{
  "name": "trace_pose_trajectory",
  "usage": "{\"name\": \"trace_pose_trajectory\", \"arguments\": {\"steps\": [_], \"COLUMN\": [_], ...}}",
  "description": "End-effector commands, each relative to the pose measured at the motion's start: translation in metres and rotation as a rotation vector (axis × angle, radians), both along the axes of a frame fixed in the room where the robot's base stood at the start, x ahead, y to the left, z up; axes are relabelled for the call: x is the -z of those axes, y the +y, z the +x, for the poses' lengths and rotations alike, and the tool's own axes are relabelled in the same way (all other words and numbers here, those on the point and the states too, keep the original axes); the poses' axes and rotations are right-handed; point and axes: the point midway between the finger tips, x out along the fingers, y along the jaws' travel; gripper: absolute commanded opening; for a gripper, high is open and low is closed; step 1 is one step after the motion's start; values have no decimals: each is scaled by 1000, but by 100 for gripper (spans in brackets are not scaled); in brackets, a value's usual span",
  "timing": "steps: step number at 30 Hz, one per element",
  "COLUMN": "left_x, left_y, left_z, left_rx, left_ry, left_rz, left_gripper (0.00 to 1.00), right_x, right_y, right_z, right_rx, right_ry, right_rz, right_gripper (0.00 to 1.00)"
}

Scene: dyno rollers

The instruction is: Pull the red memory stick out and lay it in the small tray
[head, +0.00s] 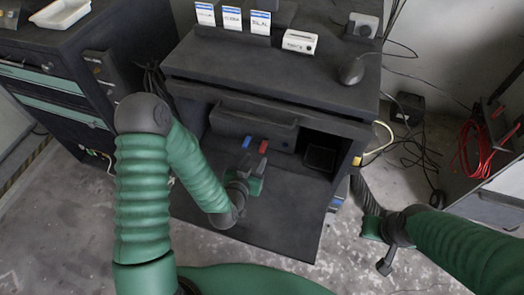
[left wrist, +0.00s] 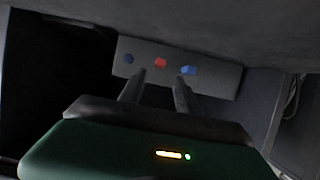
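The red memory stick (head: 263,146) stands out of a dark block inside the cabinet's open bay, beside a blue stick (head: 247,142). In the left wrist view the red stick (left wrist: 160,62) sits between a dark blue round spot (left wrist: 128,58) and the blue stick (left wrist: 188,70). My left gripper (head: 253,163) is open in front of the block; its fingers (left wrist: 156,88) point at the red stick with nothing between them. A small dark square tray (head: 320,157) lies in the bay, right of the block. My right gripper (head: 379,248) is low at the right, its fingers unclear.
A white tray (head: 61,12) lies on the left cabinet. The dark cabinet top (head: 275,72) overhangs the bay and carries labelled cards, a small white box (head: 300,41) and a mouse-like object (head: 352,70). The lower shelf (head: 265,215) is bare. Cables lie at the right.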

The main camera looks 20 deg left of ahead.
Motion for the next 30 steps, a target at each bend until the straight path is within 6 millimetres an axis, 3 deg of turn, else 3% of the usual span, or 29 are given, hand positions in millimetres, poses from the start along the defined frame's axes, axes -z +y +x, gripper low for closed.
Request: {"name": "trace_pose_trajectory", "arguments": {"steps": [13,30], "left_x": [2,32], "left_y": [0,-2], "left_z": [6,76], "left_rx": [-2,-2], "left_ry": [-7,-7], "left_rz": [0,1], "left_gripper": [40,40], "right_x": [3,27], "right_y": [0,0], "right_z": [0,0], "right_rx": [0,0], "right_ry": [0,0], "right_rz": [0,0], "right_gripper": [0,0]}}
